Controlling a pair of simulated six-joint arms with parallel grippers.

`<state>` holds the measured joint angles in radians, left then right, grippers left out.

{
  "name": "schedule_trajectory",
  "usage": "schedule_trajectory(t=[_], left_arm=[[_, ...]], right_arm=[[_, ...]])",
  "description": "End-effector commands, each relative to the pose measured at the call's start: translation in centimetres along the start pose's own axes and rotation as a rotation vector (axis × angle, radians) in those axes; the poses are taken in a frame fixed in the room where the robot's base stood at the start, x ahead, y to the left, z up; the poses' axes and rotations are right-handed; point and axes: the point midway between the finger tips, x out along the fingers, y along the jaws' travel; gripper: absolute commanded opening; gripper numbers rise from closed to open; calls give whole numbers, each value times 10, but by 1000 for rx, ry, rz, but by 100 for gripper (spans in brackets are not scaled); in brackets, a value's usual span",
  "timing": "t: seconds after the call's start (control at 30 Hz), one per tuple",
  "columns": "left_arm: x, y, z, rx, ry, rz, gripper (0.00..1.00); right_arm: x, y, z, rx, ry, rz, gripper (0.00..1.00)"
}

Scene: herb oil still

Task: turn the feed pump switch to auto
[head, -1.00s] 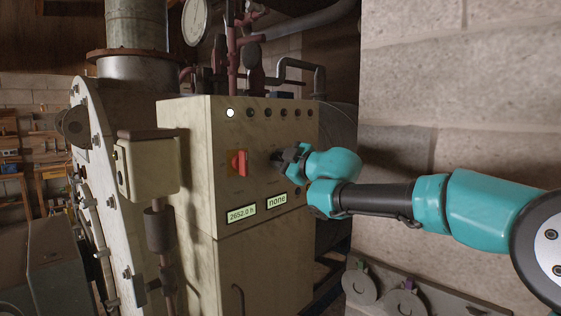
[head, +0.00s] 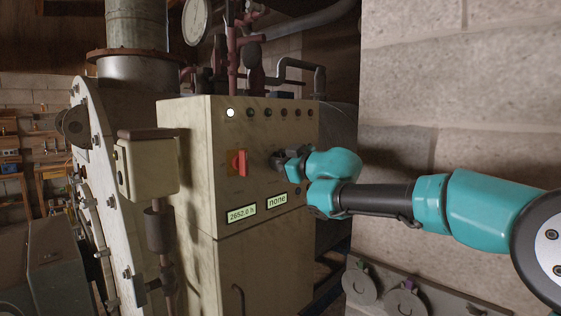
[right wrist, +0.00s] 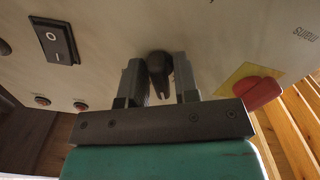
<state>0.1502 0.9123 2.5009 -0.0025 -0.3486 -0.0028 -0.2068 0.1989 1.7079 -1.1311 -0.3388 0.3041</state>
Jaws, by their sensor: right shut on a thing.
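The cream control cabinet (head: 265,135) stands in the middle of the head view. My right gripper (head: 277,160) is at its front face, to the right of the red switch. In the right wrist view my right gripper (right wrist: 160,82) has its two fingers on either side of a dark knob (right wrist: 158,68), which I take to be the feed pump switch, and is shut on it. The knob's pointed end faces down in that view. In the head view the fingers largely hide it. No label or position mark for it is readable. My left gripper is not in view.
The red mains switch (right wrist: 262,92) on its yellow plate is close to the right finger; it also shows in the head view (head: 238,163). A black rocker switch (right wrist: 54,40) and small red buttons (right wrist: 42,100) are to the left. A block wall (head: 460,100) stands right of the cabinet.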

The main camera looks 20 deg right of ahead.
Motion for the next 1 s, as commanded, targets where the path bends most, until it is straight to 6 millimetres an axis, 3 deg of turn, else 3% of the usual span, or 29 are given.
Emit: schedule_trajectory(t=[0.5,1.0], left_arm=[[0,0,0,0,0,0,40],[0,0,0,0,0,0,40]], right_arm=[[0,-1,0,380,-1,0,5],[0,-1,0,446,-1,0,5]])
